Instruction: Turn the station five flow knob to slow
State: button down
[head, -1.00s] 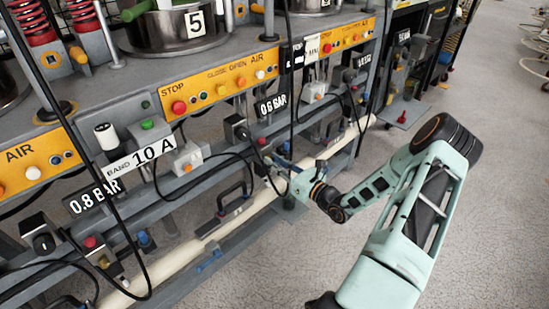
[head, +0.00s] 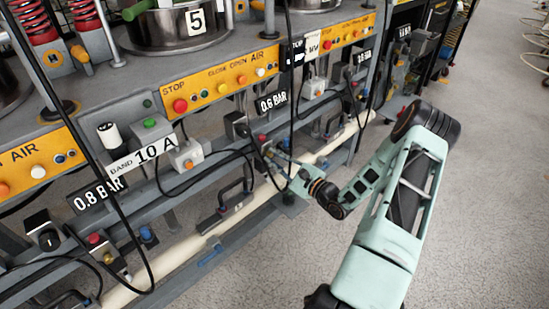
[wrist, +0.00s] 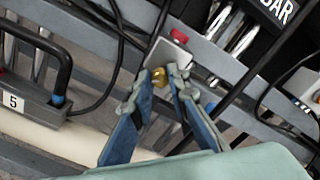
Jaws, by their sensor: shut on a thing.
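The flow knob (wrist: 160,77) is a small brass-coloured knob at the front of a grey valve block (wrist: 170,58) with a red button (wrist: 179,36) on top. In the wrist view my gripper (wrist: 161,80) has its two blue-grey fingers closed in on the brass knob, one on each side. The fingertips partly cover the knob, and I cannot read its setting. In the head view my gripper (head: 282,168) reaches the lower front of the rack, below the 0.6 BAR display (head: 271,101). The pot marked 5 (head: 195,20) stands above.
A similar valve with a red button (head: 94,238) sits at the lower left. Black cables (wrist: 116,50) hang near my gripper. A cream pipe (head: 172,262) runs along the rack below. A black handle (wrist: 62,68) is at left. The floor (head: 500,190) at right is clear.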

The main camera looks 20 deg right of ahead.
jog(key=shift+f+n, duration=0.1)
jog(key=shift+n, duration=0.9)
jog(key=c, duration=1.8)
grip_release()
jog(key=shift+c, duration=0.2)
jog(key=shift+s, duration=0.1)
jog(key=v, duration=1.2)
